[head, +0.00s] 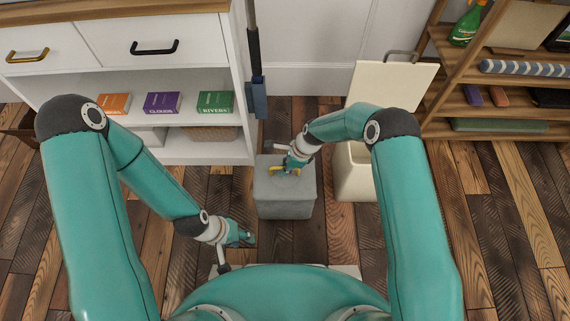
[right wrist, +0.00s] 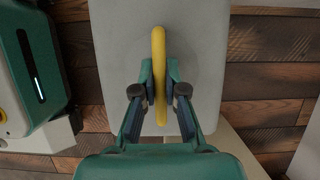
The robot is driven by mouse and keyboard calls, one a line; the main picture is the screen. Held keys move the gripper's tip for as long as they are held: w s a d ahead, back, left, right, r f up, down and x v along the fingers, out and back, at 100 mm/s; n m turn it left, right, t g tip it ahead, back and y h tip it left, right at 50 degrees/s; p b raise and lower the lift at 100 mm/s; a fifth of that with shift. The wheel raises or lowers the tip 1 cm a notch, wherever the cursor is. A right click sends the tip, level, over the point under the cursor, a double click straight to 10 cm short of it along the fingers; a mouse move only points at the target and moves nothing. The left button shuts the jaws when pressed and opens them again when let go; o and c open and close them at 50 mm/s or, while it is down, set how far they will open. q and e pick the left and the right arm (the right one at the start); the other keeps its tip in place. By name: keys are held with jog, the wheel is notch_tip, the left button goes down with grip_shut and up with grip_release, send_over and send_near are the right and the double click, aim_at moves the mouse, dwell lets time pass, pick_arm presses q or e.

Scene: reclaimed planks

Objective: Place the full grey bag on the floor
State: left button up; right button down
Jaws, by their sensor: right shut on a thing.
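The grey bag (head: 285,197) is a boxy shape with a yellow handle on top. It is upright in the middle of the head view, over the plank floor. I cannot tell whether its base touches the floor. My right gripper (head: 290,168) is shut on the yellow handle. In the right wrist view the handle (right wrist: 159,45) runs between the fingertips (right wrist: 159,75), with the bag's grey top (right wrist: 115,45) beneath. My left gripper (head: 243,235) is empty, low and to the left of the bag; its finger gap is too small to tell.
A cream bin (head: 352,180) with its lid (head: 395,82) raised stands just right of the bag. A white cabinet (head: 190,148) with books is at left, a wooden shelf (head: 480,128) at right. Bare plank floor (head: 340,235) lies in front of the bin.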

jog(key=c, duration=1.7)
grip_release()
jog(key=shift+f, duration=0.15)
jog(key=o, duration=0.5)
jog(key=p+v, duration=0.3)
jog(key=v, duration=0.9)
jog(key=shift+p, duration=0.3)
jog(key=s+d+f+n, duration=0.1)
jog(key=s+d+n, duration=0.1)
jog(key=s+n, duration=0.3)
jog(key=s+d+f+n, duration=0.1)
jog(key=s+d+n, duration=0.2)
jog(key=s, duration=0.8)
jog(key=s+d+f+n, duration=0.1)
jog(key=s+d+n, duration=0.2)
jog(key=s+n, duration=0.5)
jog(key=shift+f+t, duration=0.2)
jog(key=shift+t, duration=0.1)
